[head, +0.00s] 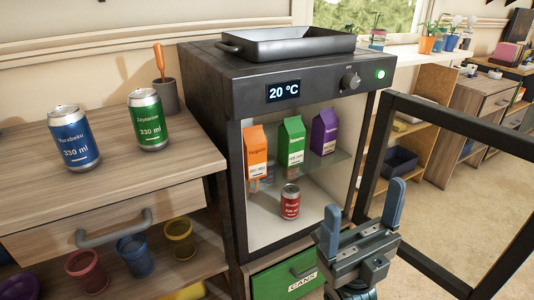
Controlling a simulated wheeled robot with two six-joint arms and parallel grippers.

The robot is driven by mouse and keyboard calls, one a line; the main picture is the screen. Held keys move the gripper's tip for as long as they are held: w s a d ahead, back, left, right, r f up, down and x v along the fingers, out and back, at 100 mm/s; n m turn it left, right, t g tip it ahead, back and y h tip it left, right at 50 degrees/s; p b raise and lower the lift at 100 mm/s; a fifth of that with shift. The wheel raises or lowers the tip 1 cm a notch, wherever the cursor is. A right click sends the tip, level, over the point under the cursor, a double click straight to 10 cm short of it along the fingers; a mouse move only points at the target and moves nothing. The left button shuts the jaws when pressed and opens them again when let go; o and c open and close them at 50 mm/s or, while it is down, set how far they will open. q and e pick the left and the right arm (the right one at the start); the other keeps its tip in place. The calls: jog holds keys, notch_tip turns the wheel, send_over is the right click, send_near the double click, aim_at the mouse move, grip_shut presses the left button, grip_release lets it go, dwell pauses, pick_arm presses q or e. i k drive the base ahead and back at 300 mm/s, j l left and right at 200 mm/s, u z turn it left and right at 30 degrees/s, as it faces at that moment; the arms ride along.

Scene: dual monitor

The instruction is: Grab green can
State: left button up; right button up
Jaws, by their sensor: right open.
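The green can (149,119) stands upright on the wooden counter (60,205) at the left, close to the counter's right end. A blue can (74,139) stands upright to its left, with a small gap between them. My right gripper (362,215) is low at the centre right, in front of the open cooler (262,215). Its two blue-grey fingers are spread apart, with nothing between them. It is well to the right of the green can and lower in the picture. My left gripper is not in view.
Cartons, including an orange one (256,153), stand on the cooler's glass shelf, with a red can (290,202) below. The glass door (388,120) is swung open at the right. A cup with an orange-handled tool (166,97) stands behind the green can. A black tray (290,43) tops the cooler.

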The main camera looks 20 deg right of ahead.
aim_at(145, 106)
jog(key=j+z, duration=0.25)
jog(key=z, duration=0.25)
jog(key=j+z, duration=0.25)
jog(key=z, duration=0.2)
jog(key=k+j+z, duration=0.15)
jog(key=z, duration=0.35)
